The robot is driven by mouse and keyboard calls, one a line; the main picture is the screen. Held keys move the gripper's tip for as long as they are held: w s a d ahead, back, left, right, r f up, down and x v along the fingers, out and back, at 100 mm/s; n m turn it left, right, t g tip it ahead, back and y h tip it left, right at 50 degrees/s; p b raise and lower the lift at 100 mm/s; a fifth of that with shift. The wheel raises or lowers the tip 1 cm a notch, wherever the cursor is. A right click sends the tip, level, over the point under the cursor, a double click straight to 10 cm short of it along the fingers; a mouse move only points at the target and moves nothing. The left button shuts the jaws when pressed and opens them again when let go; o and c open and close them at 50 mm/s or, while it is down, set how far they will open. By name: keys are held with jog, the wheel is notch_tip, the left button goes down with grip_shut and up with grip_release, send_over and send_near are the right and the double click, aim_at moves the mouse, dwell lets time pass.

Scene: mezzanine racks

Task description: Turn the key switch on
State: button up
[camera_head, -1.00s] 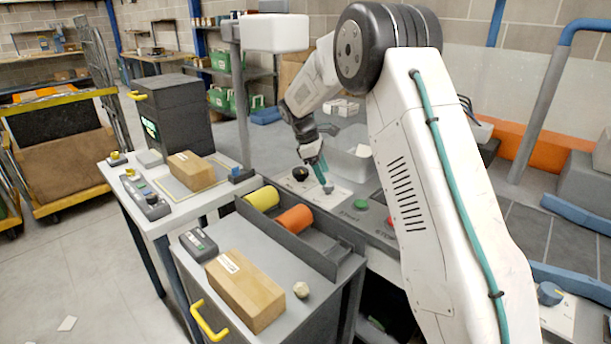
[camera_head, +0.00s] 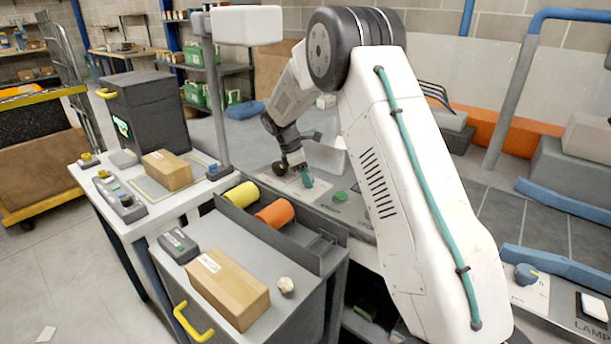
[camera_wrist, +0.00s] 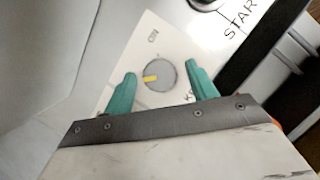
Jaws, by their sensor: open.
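The key switch (camera_wrist: 159,74) is a round grey knob with a yellow mark, set on a white plate (camera_wrist: 178,45). In the wrist view, the yellow mark points left, and an ON label is printed above the knob on the plate. My gripper (camera_wrist: 160,84) is open, with one teal finger on each side of the knob. A small gap shows on both sides, and I cannot tell the height of the fingertips over the plate. In the head view, my gripper (camera_head: 307,178) is low at the panel and its fingers hide the knob.
A black knob (camera_head: 280,168) is left of my gripper and a green START button (camera_head: 340,196) is to its right. A drawer cabinet with a box (camera_head: 228,287) and a bin with yellow and orange rolls (camera_head: 274,214) stand in front. A grey post (camera_head: 216,100) rises nearby.

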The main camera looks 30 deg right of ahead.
jog(key=c, duration=1)
jog(key=shift+m, duration=0.3)
jog(key=m+g, duration=0.1)
jog(key=m, duration=0.2)
jog(key=shift+w+d+y, duration=0.1)
jog(key=shift+y, duration=0.2)
jog(key=m, duration=0.2)
jog(key=m+g+y, duration=0.1)
jog(key=m, duration=0.2)
jog(key=shift+d+y, duration=0.15)
jog(key=shift+y, duration=0.15)
jog(key=m+y, duration=0.1)
jog(key=m, duration=0.1)
jog(key=m+y, duration=0.1)
jog(key=m, duration=0.2)
jog(key=shift+d+g, duration=0.15)
jog(key=shift+g, duration=0.25)
jog(key=shift+f+m+y, duration=0.1)
jog(key=shift+m+y, duration=0.7)
jog(key=shift+m, duration=1.3)
